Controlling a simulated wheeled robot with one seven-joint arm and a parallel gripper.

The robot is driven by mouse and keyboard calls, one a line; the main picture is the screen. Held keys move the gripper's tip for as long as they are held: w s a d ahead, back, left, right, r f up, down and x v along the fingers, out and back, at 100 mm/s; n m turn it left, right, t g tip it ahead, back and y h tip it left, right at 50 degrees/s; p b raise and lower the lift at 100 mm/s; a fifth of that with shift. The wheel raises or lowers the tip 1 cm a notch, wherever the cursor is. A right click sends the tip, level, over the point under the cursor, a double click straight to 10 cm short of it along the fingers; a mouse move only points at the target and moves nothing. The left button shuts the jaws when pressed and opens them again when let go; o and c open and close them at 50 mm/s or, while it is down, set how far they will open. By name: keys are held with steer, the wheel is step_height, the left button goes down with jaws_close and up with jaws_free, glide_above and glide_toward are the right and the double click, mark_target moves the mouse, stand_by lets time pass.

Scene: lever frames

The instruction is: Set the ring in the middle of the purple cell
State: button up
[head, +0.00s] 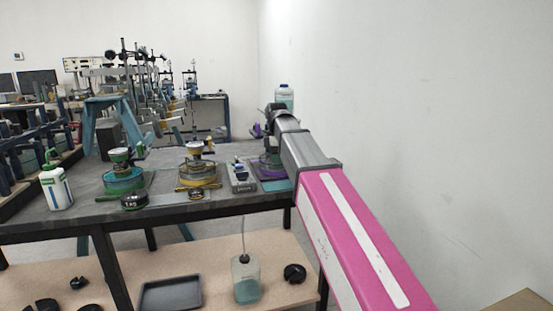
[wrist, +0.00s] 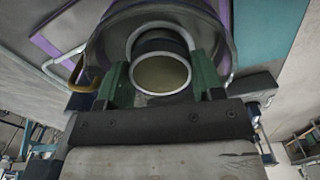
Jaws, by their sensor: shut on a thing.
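My gripper (wrist: 160,82) is shut on a round, dark-sided piece with a pale rim, which looks like the ring (wrist: 187,73). The ring sits between the two green fingers. Just past it in the wrist view is a large grey round body of the purple cell (wrist: 207,35). A purple strip (wrist: 45,45) shows at the left. In the head view the purple cell (head: 268,174) stands at the right end of the table, partly hidden behind my arm. My gripper (head: 270,148) is over it there. I cannot tell whether the ring touches the cell.
A yellow cell (head: 198,176) and a green cell (head: 123,180) stand to the left on the dark table (head: 90,205). A small grey device (head: 241,178) is beside the purple cell. A white bottle (head: 56,187) stands far left. A wall is close on the right.

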steer(key=o, duration=1.1)
steer(key=shift+r, duration=0.1)
step_height(320, 180, up, 11)
steer(key=shift+f, duration=0.2)
steer(key=shift+s, duration=0.1)
